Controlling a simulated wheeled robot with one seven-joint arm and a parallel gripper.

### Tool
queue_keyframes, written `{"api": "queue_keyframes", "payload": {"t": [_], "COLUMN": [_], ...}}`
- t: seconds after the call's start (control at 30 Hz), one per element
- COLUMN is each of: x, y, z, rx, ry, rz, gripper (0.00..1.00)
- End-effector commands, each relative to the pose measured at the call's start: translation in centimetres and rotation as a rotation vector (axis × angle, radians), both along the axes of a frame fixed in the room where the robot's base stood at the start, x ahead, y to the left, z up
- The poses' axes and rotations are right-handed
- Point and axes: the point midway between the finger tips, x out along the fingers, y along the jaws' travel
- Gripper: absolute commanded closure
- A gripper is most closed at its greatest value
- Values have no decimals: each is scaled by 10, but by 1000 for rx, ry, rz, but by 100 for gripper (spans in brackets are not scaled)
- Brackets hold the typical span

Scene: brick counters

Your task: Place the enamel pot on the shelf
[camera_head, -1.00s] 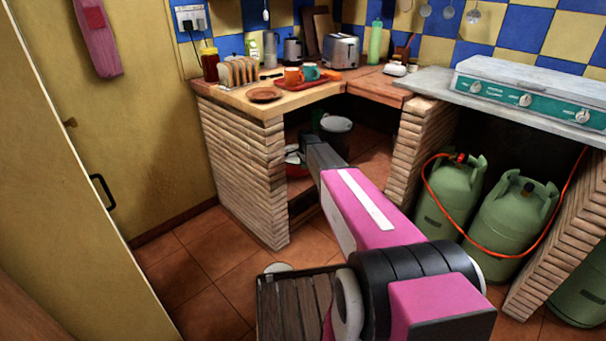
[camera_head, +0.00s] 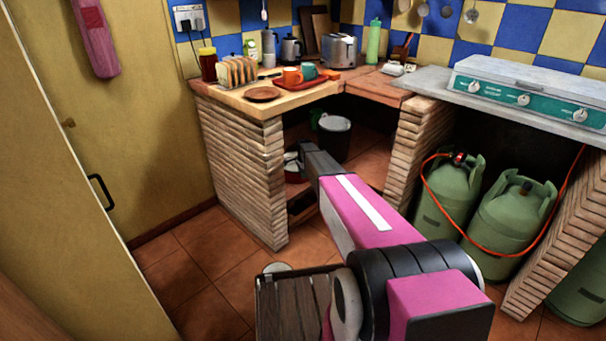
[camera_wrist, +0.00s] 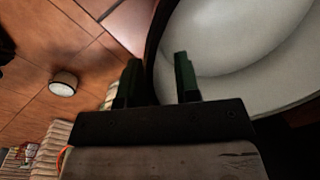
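The enamel pot (camera_wrist: 240,50) fills the upper right of the wrist view, with a white inside and a dark rim. In the head view only a small white and reddish part of it (camera_head: 293,172) shows in the opening under the left counter; my arm hides the rest. My gripper (camera_wrist: 157,82) has its two dark green fingers apart. The pot's edge passes between them, one finger outside and one over the white inside. No firm contact shows. A low wooden shelf (camera_head: 302,207) shows in the opening; whether the pot rests on it I cannot tell.
Brick piers (camera_head: 245,175) stand on both sides of the opening. A dark grey bin (camera_head: 334,139) stands inside it. Green gas bottles (camera_head: 449,195) are at the right. A round white object (camera_head: 277,267) lies on the tiled floor near a slatted wooden thing (camera_head: 298,305).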

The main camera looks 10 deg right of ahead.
Motion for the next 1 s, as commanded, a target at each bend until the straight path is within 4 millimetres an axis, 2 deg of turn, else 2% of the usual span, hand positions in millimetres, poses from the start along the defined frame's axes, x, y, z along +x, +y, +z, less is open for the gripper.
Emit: {"api": "queue_keyframes", "payload": {"t": [0.27, 0.37, 0.47, 0.8, 1.0], "x": [0, -1, -2, -8, -10], "y": [0, 0, 0, -2, -2], "z": [1, 8, 22, 88, 114], "rx": [0, 0, 0, 0, 0], "ry": [0, 0, -1, -1, 0], "rz": [0, 0, 0, 0, 0], "gripper": [71, 71, 71, 71, 71]}}
